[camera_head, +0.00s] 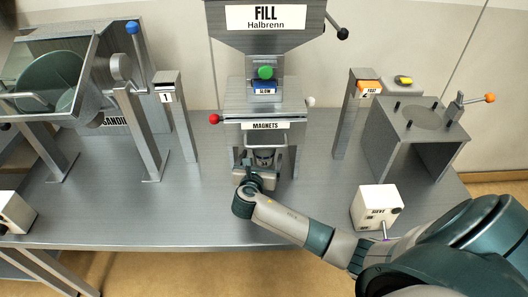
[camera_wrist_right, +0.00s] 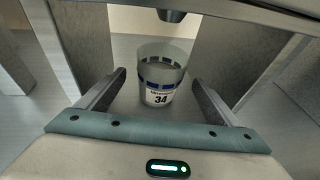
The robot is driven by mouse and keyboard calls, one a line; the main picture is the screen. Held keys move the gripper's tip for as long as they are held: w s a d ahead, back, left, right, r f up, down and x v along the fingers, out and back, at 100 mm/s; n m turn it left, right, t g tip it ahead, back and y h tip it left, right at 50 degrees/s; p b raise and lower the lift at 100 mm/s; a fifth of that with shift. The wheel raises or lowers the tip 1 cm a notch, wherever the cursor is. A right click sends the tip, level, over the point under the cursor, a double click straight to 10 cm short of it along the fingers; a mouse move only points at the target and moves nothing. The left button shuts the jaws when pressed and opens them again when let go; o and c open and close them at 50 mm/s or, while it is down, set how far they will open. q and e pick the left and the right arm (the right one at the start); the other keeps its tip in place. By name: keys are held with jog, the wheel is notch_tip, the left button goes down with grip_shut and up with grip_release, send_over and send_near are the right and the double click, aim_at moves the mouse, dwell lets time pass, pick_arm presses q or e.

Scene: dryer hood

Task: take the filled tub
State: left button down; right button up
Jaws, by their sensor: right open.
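The tub (camera_wrist_right: 160,82) stands on the bench under the magnets unit. It is a clear cup with a blue band and a white label reading 34. In the head view only a small part of the tub (camera_head: 264,156) shows past my wrist. My right gripper (camera_wrist_right: 160,93) is open, its two fingers to the left and right of the tub, apart from it. In the head view my right gripper (camera_head: 265,165) reaches in under the magnets unit (camera_head: 265,125). From these views I cannot tell how full the tub is. My left gripper is not in view.
Posts stand at left (camera_head: 176,115) and right (camera_head: 350,120). A white box (camera_head: 376,207) sits near my right forearm. The bench (camera_head: 130,210) is clear at front left.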

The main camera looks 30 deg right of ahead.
jog(key=x, duration=0.3)
jog(key=shift+w+d, duration=0.1)
jog(key=shift+w+d+f, duration=0.15)
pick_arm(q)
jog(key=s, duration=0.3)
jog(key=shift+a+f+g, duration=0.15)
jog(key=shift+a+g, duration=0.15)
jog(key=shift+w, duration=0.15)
pick_arm(e)
jog(key=shift+c, duration=0.6)
jog(key=c, duration=1)
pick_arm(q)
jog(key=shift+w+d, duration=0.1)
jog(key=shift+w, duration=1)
pick_arm(e)
jog(key=shift+c, duration=0.9)
